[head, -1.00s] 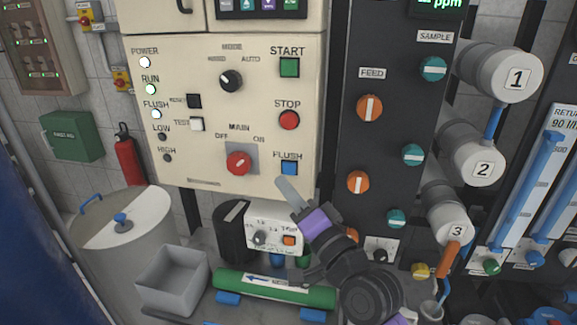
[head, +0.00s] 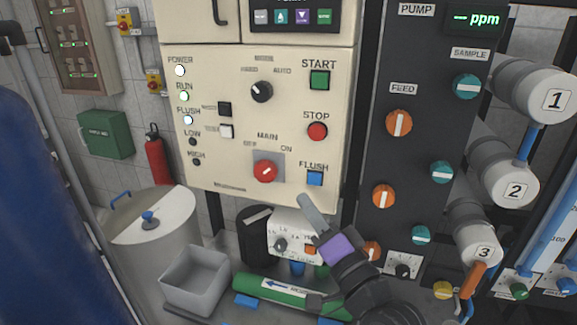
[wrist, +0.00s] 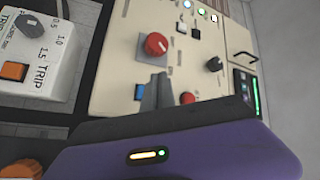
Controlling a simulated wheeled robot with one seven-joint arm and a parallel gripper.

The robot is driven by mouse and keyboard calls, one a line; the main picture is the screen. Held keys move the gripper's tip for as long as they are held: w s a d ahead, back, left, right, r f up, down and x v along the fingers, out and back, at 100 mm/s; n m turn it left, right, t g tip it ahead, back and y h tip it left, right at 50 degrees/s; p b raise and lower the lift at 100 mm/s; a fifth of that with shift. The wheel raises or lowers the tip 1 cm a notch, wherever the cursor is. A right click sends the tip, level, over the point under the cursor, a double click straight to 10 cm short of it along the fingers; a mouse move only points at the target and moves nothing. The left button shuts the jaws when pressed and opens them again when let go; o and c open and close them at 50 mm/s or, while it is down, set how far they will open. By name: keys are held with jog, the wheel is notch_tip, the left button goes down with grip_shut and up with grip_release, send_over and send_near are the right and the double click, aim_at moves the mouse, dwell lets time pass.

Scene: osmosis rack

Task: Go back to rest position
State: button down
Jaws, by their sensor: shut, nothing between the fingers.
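My gripper (head: 311,213) is shut and empty in the head view. It stands in front of the lower part of the cream control panel (head: 228,150), below the blue FLUSH button (head: 314,178). In the wrist view the closed fingers (wrist: 156,92) point at the same panel, overlapping the picture between the red MAIN knob (wrist: 156,44) and the red STOP button (wrist: 188,98). Whether the fingertips touch the panel cannot be told. The lamps POWER, RUN and FLUSH are lit on the panel. My purple wrist part shows behind the fingers.
A dark panel with orange FEED (head: 399,123) and teal SAMPLE (head: 467,86) knobs stands right, beside white numbered cylinders (head: 500,184). A grey bin (head: 196,282), a green pipe (head: 250,284) and a small white trip box (head: 288,226) lie low. A blue tank (head: 35,210) stands left.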

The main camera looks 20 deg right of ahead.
jog(key=s+f+n+g+h, duration=0.1)
jog(key=s+f, duration=0.4)
jog(key=s, duration=0.8)
jog(key=s+f+n+g+h, duration=0.1)
jog(key=s+f+n, duration=0.4)
jog(key=s, duration=0.9)
jog(key=s+f+n+g, duration=0.3)
jog(key=s+f, duration=0.4)
jog(key=s, duration=0.7)
jog(key=shift+s+d+n+g+h, duration=0.2)
jog(key=shift+s+n+g+h, duration=0.1)
jog(key=shift+n+h, duration=0.15)
